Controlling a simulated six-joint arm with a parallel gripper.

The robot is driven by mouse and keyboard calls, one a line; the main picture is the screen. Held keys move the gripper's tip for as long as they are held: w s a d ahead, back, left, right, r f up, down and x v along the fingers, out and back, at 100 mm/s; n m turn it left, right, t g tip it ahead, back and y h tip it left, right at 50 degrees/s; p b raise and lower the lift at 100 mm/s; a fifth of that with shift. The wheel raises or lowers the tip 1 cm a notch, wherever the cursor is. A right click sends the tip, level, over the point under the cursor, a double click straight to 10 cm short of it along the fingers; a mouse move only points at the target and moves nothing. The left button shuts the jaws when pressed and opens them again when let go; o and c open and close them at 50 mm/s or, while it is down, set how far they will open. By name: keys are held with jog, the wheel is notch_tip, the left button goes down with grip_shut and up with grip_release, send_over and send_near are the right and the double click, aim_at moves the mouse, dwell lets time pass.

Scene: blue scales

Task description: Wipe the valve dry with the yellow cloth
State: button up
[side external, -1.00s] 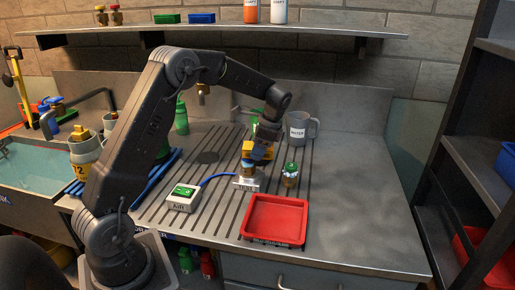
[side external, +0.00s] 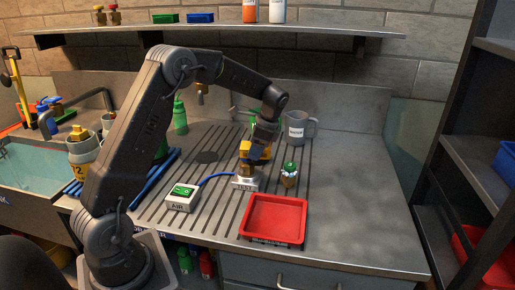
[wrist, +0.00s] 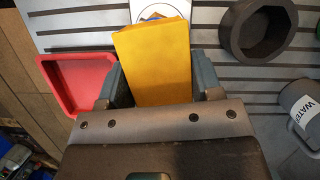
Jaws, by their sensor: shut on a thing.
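The wrist view shows the cloth (wrist: 155,60) as a flat yellow block between both fingers.
A red tray (side external: 247,232) lies in front. A grey WATER mug (side external: 301,128) stands behind right. A grey AIR box (side external: 181,199) with a green switch and blue hose is on the left. The right counter is clear.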

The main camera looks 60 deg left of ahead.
jog(key=shift+s+f, duration=0.15)
jog(key=shift+r, duration=2.6)
jog(key=shift+d+f, duration=0.1)
jog(key=d+f+n, duration=0.2)
jog(key=d+f, duration=0.1)
jog(key=d, duration=0.2)
jog(key=s+d+f+n+h, duration=0.1)
jog(key=d+f+n, duration=0.1)
jog(key=d, duration=0.3)
jog(key=d+f+n+h, duration=0.1)
jog(key=d+f+n, duration=0.2)
jog(key=d, duration=0.3)
jog(key=shift+s+f+g, duration=0.25)
jog(key=shift+f+g, duration=0.15)
jog(key=shift+f, duration=0.15)
